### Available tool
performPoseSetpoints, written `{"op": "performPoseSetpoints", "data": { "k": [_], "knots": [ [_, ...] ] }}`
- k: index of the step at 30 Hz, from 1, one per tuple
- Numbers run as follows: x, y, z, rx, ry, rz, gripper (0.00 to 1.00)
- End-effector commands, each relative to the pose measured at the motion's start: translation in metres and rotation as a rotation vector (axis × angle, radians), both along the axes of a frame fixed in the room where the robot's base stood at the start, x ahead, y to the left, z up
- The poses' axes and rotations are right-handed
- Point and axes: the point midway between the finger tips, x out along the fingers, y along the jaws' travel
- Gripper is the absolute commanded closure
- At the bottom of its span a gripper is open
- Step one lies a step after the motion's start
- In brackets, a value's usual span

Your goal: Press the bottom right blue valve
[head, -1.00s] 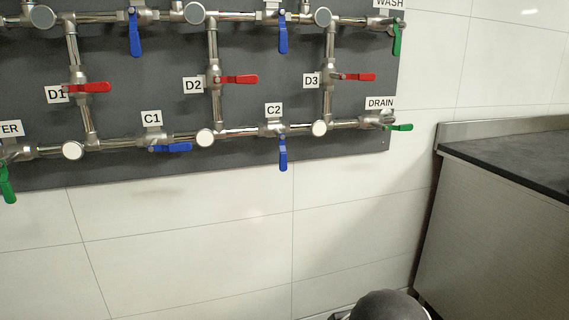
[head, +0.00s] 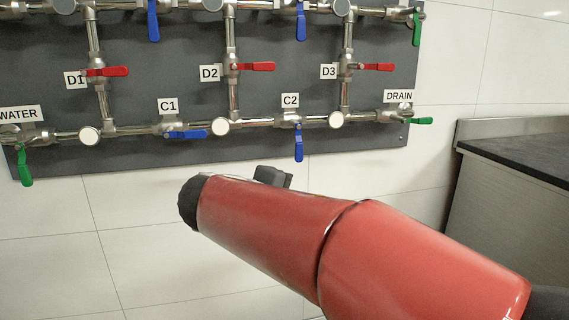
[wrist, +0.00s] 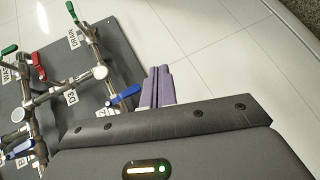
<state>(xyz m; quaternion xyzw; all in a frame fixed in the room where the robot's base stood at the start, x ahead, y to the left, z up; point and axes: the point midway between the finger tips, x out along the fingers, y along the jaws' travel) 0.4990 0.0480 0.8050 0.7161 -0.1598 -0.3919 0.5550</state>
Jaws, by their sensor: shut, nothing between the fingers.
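The bottom right blue valve, labelled C2, has its blue handle (head: 299,146) hanging straight down from the lower pipe in the head view. In the wrist view the same handle (wrist: 126,95) lies just left of my gripper (wrist: 159,70). My gripper's purple fingers are together and empty. The fingertips look close beside the handle; I cannot tell whether they touch it. In the head view my red arm reaches in from the lower right, below the valve, and the fingers cannot be made out there.
The C1 blue handle (head: 186,134) lies level on the same pipe, to the left. The green DRAIN handle (head: 419,121) is at the right end. Red handles, such as D3 (head: 376,67), sit above. A dark-topped counter (head: 520,160) stands at the right.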

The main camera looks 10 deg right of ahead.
Motion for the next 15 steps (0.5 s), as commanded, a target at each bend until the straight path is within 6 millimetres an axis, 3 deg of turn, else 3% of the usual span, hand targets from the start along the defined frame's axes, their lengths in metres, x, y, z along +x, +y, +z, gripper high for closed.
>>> {"op": "performPoseSetpoints", "data": {
  "k": [1,6,9,15],
  "knots": [
    [0.014,0.023,0.007,-0.066,-0.04,0.031,1.0],
    [0.039,0.073,0.036,-0.219,-0.168,0.088,1.0],
    [0.044,0.09,0.045,-0.261,-0.212,0.106,1.0],
    [0.046,0.096,0.05,-0.281,-0.233,0.111,1.0]
  ]
}}
